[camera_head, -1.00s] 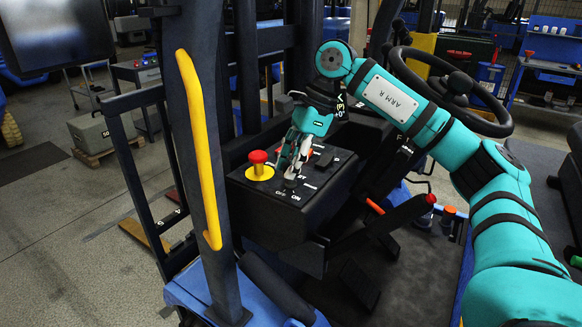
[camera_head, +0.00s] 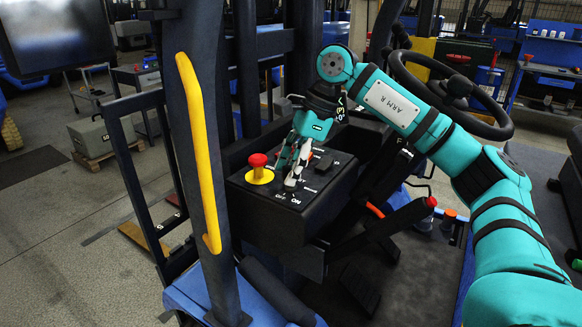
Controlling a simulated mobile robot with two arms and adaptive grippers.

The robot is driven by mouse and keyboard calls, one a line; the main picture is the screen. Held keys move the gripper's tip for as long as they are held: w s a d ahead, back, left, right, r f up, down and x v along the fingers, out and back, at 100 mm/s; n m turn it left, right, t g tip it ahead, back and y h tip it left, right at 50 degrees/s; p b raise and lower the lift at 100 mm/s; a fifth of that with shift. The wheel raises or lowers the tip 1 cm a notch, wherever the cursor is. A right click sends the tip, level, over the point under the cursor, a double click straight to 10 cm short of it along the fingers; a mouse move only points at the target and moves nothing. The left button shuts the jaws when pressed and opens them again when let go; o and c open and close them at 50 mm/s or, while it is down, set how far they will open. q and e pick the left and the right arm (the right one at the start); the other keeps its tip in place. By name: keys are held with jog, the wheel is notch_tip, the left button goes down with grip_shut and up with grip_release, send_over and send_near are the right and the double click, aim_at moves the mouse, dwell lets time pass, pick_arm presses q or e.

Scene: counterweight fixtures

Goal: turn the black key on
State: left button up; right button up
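My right gripper (camera_head: 287,173) reaches down over a black control box (camera_head: 270,225) on the vehicle. Its fingertips are low at the top panel, just behind the white OFF and ON lettering near the front edge. The two fingers look a little apart. The black key is not distinct; it is dark on a dark panel and the fingers cover that spot. I cannot tell whether the fingers hold it or which way it points. My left gripper is not in view.
A red mushroom button (camera_head: 258,161) on a yellow base stands just left of the fingers. A black block-shaped switch (camera_head: 322,163) is to the right. A dark post with a yellow handle (camera_head: 200,150) rises at the left, and a steering wheel (camera_head: 455,85) is behind my arm.

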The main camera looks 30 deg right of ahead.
jog(key=shift+r, duration=0.1)
jog(key=v, duration=1.2)
